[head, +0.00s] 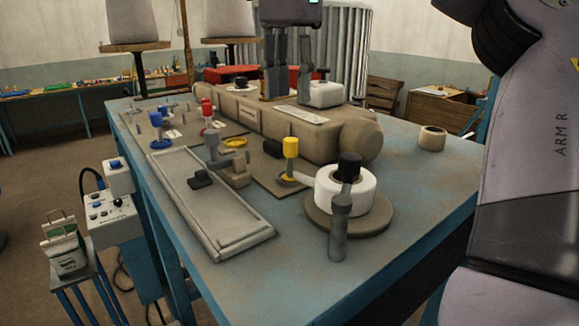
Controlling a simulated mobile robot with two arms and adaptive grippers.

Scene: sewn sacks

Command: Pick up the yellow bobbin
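My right gripper (288,98) hangs down from the top edge of the picture. Its dark fingers are apart with nothing seen between them. It appears above and beyond the bobbin, not touching it. My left gripper is not in view.
A long beige machine body (340,137) lies behind the bobbin. Red and blue bobbins (156,119) and a flat tray (222,230) are left. The bench's right side is mostly clear.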

